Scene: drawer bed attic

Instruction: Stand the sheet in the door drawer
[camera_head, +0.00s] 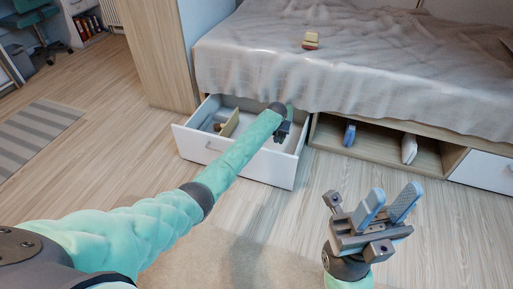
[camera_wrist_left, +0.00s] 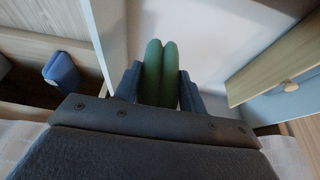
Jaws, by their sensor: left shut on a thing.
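The pulled-out drawer (camera_head: 232,160) under the bed has a white front and pale inside. A tan wooden panel (camera_head: 230,124) stands in it at the left; in the left wrist view this panel (camera_wrist_left: 280,72) shows a round knob. My left gripper (camera_head: 284,128) reaches over the drawer's right part. My right gripper (camera_head: 389,203) is open and empty above the floor.
An open shelf bay beside the drawer holds a blue object (camera_head: 349,133) and a white object (camera_head: 409,149). A bed with a grey cover (camera_head: 380,70) overhangs them. A wooden cabinet (camera_head: 155,55) stands left. The floor in front is clear.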

